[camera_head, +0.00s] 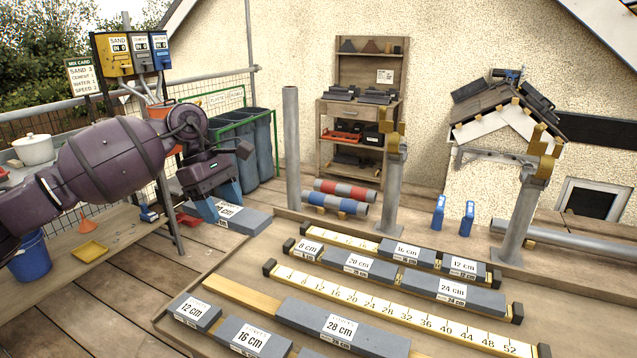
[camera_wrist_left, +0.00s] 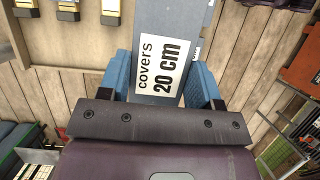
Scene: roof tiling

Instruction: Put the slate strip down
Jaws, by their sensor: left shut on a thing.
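My left gripper (camera_head: 219,200) is shut on a grey slate strip (camera_head: 252,223) with a white label. In the left wrist view, the strip (camera_wrist_left: 172,18) lies between the blue fingers (camera_wrist_left: 160,78) and its label reads "covers 20 cm". The strip is at the far left corner of the workbench (camera_head: 215,268); I cannot tell whether it touches anything below. My right gripper is out of view.
A numbered rule (camera_head: 400,308) crosses the bench. Behind it is a row of 8, 20 and 24 cm strips (camera_head: 452,290); more labelled strips (camera_head: 345,328) lie in front. Grey posts (camera_head: 291,150) stand along the back. Red and blue rolls (camera_head: 340,204) lie behind the strips.

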